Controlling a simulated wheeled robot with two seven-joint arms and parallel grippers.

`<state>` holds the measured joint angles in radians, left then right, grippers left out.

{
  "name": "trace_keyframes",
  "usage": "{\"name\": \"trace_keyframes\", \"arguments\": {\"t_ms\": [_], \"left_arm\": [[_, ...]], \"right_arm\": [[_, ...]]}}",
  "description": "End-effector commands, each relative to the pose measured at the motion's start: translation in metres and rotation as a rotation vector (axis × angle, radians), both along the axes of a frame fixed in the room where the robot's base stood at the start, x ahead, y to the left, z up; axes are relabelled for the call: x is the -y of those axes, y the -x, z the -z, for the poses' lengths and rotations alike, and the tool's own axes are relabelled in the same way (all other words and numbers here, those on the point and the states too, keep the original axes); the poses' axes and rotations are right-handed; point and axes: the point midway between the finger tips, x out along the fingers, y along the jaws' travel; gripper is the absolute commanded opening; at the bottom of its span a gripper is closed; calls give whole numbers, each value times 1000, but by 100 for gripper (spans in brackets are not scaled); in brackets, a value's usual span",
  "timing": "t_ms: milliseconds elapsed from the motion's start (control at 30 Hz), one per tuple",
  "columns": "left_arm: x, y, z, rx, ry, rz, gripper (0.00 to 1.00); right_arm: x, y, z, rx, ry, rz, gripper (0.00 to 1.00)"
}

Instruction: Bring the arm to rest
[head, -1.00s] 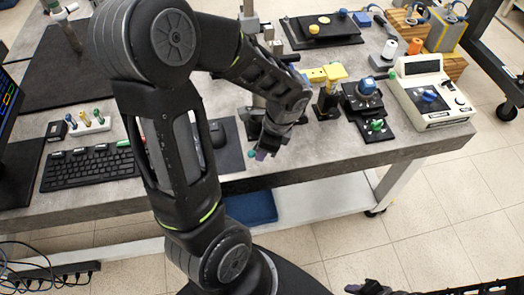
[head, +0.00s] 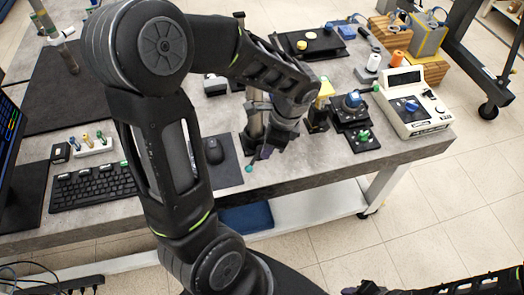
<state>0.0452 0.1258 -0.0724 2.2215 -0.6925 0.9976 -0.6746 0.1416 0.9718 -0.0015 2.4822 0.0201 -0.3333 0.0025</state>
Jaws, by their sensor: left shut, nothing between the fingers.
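My left gripper (head: 257,159) is above the front edge of the bench (head: 330,158), pointing down. Its fingers are shut and I see nothing held between them. The left arm comes in from the left, large in the foreground, and hides part of the bench. A small teal-tipped item (head: 249,168) shows beside the fingertips; I cannot tell whether it lies on the bench. Only a dark part of my right arm shows at the bottom right, and its fingertips are not clear.
A keyboard (head: 92,187), a mouse (head: 214,151) and a rack of small tools (head: 92,148) are at the left. A cream meter (head: 412,103) and a black fixture with a blue knob (head: 352,101) stand right of my gripper. Floor is open at the lower right.

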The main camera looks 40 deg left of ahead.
Motion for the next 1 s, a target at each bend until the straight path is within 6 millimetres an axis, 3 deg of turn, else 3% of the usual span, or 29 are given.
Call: {"name": "trace_keyframes", "arguments": {"t_ms": [600, 700, 767, 867, 967, 1000], "left_arm": [[1, -1, -1, 4, 0, -10, 0], [6, -12, 2, 60, 19, -52, 0], [16, -24, 5, 119, 54, -99, 0], [46, -48, 14, 244, 162, -215, 0], [94, -68, 47, 334, 318, -388, 0], [116, -72, 66, 352, 385, -480, 0]], "right_arm": [[0, 0, 0, 1, 0, 0, 36], [0, 0, 0, 2, 0, 2, 36], [0, -1, 0, 2, 0, 2, 36], [0, -1, 0, 5, 1, 2, 36], [-1, -2, 4, 8, -1, 2, 36], [-1, -2, 6, 10, -1, 1, 36]]}}
